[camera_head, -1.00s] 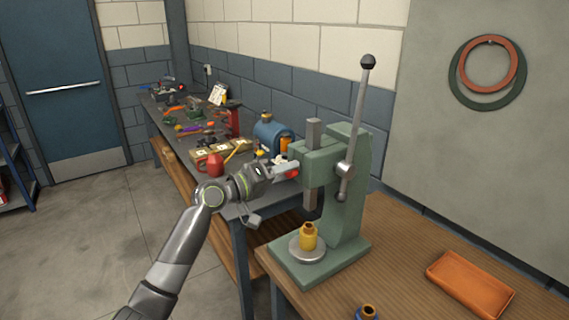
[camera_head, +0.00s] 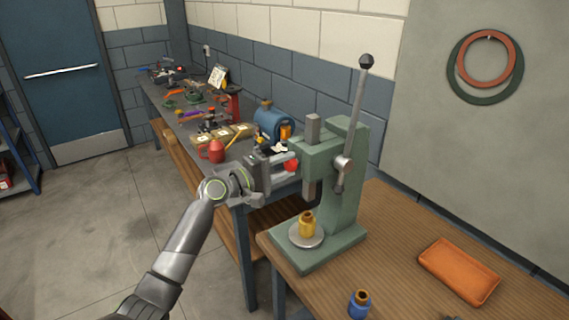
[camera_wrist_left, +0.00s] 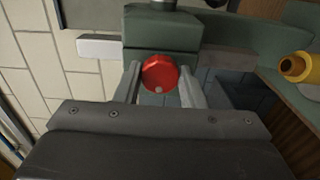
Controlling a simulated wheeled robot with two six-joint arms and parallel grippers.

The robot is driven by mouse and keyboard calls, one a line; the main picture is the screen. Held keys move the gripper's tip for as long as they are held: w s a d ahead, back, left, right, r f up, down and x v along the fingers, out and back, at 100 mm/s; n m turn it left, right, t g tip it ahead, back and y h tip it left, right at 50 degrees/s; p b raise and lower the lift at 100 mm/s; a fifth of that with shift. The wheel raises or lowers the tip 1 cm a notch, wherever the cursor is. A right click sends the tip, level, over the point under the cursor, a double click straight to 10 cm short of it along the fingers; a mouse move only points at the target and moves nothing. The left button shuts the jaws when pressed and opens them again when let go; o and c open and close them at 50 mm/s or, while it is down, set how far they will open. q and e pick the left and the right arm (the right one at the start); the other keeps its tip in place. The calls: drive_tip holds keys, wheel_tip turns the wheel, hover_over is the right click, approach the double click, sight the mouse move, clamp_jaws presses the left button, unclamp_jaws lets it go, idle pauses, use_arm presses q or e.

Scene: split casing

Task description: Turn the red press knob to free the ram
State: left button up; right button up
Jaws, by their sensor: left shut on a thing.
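The green press (camera_head: 345,210) stands on the wooden bench with its long lever upright. Its red knob (camera_head: 291,166) is on the side of the press head facing my left arm. My left gripper (camera_head: 284,162) is shut on the knob. In the left wrist view the round red knob (camera_wrist_left: 160,73) sits between the two fingers, with a small pale dot near its lower edge. The ram (camera_head: 309,190) hangs below the head, above a yellow part (camera_head: 307,224) standing upright on the round plate (camera_head: 296,238). The yellow part also shows in the left wrist view (camera_wrist_left: 297,67).
A blue part (camera_head: 359,304) stands at the wooden bench's front edge. An orange tray (camera_head: 459,271) lies to the right. A grey side bench behind my left arm holds a red mug (camera_head: 214,151), small boxes, a blue tank (camera_head: 272,122) and tools.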

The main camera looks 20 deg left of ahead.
idle(0.4)
use_arm(q)
drive_tip(key=o, duration=1)
drive_tip(key=b+v, duration=0.6)
drive_tip(key=v, duration=1.1)
drive_tip(key=shift+s+a, duration=0.15)
drive_tip(key=shift+f, duration=0.1)
